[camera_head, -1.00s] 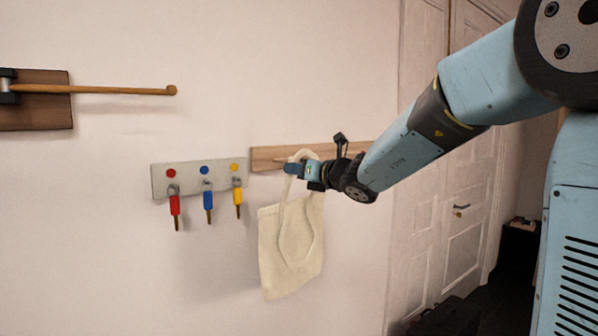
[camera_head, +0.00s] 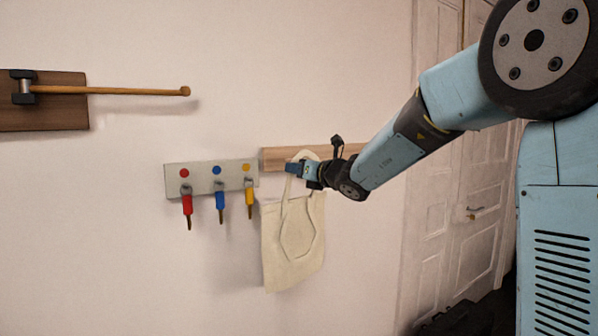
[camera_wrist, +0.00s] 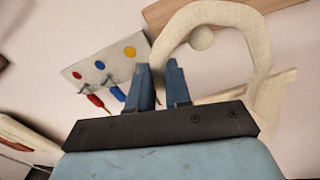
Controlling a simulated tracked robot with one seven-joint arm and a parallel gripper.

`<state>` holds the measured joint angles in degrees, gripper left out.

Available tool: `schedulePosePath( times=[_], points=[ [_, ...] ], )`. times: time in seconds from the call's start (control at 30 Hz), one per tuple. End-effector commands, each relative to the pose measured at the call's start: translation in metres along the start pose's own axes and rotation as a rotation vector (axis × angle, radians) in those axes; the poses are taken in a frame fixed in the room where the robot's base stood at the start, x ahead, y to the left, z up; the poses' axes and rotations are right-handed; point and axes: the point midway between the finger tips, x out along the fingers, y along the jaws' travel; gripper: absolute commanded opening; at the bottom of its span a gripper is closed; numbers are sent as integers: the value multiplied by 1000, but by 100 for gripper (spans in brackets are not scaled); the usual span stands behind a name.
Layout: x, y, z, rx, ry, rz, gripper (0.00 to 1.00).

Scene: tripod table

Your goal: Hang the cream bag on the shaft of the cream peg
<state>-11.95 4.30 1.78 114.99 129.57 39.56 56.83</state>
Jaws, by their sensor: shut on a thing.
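The cream bag (camera_head: 293,245) hangs below my gripper (camera_head: 290,168), close to the wall, in front of the wooden rail (camera_head: 340,154). In the wrist view, my gripper (camera_wrist: 158,66) is shut on the bag's strap (camera_wrist: 225,12), which arches up and over to the right. The round cream end of the peg (camera_wrist: 201,38) shows inside the strap's loop, below its top. I cannot tell whether the strap is around the peg's shaft or only in front of it. The peg is not clear in the head view.
A pale key board (camera_head: 208,176) with red, blue and yellow keys is on the wall just left of the rail. A dark wooden board (camera_head: 60,113) with a long wooden rod (camera_head: 130,91) sticks out at upper left. A door (camera_head: 450,210) stands to the right.

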Motion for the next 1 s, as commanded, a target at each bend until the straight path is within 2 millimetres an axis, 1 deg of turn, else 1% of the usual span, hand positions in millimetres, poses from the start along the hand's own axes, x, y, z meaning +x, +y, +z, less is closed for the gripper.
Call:
schedulePosePath(
  times=[0.53,0.7,1.0],
  points=[
    [29,-6,-5,0,0,1,0],
    [31,-7,-11,1,0,1,0],
    [32,-8,-16,2,2,1,0]
  ],
)
